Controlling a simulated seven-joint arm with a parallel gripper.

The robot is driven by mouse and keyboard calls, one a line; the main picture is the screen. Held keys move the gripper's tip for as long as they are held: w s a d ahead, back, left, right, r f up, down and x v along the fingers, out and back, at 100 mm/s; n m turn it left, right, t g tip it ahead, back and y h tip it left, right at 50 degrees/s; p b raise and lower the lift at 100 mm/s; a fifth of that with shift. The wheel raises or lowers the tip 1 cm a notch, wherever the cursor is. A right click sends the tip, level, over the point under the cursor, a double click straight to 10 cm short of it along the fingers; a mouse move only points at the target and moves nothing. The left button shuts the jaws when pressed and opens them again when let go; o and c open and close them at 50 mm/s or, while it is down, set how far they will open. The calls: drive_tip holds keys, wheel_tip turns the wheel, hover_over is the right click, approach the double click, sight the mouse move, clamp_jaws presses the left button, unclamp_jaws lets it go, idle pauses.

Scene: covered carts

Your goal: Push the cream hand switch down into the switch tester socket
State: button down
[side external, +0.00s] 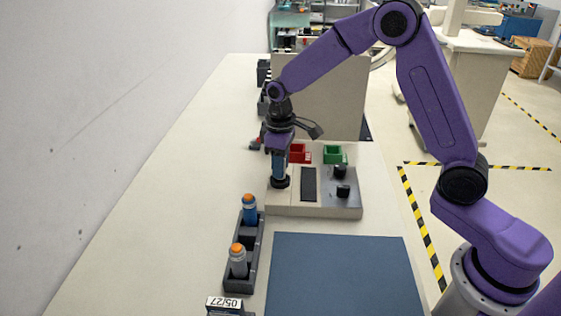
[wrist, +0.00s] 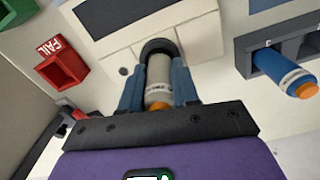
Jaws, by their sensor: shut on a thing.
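The cream hand switch (wrist: 158,70) is a pale cylinder with an orange button at its near end. My gripper (wrist: 158,88) is shut on it, one blue-grey finger on each side. Its far end meets the black ring of the tester socket (wrist: 158,45); how deep it sits I cannot tell. In the side external view, my gripper (side external: 279,172) points straight down over the left part of the cream switch tester (side external: 315,210). There the fingers mostly hide the switch, and the black socket ring shows just below them.
A dark rack (side external: 230,285) holds a blue switch (side external: 249,212) and another pale switch (side external: 238,265), both orange-topped. A red FAIL bin (wrist: 62,68) and a green bin (side external: 335,155) stand behind the tester. A blue mat (side external: 340,275) lies clear in front. A tall panel (side external: 325,95) stands behind.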

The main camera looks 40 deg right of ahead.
drive_tip(key=shift+f, duration=0.45)
drive_tip(key=c, duration=0.8)
unclamp_jaws()
drive_tip(key=shift+o, duration=0.2)
wheel_tip(320, 180, up, 17)
drive_tip(key=shift+r, duration=0.2)
drive_tip(key=shift+s, duration=0.1)
drive_tip(key=s+a+f+n, duration=0.2)
drive_tip(key=s+f+n, duration=0.1)
drive_tip(key=s, duration=1.3)
drive_tip(key=s+d+f+n, duration=0.1)
drive_tip(key=s+d+f, duration=0.2)
drive_tip(key=s, duration=0.5)
drive_tip(key=s+d+f+n, duration=0.2)
drive_tip(key=s+d+f, duration=0.1)
drive_tip(key=s, duration=0.6)
drive_tip(key=shift+s+d, duration=0.15)
drive_tip(key=shift+s, duration=0.05)
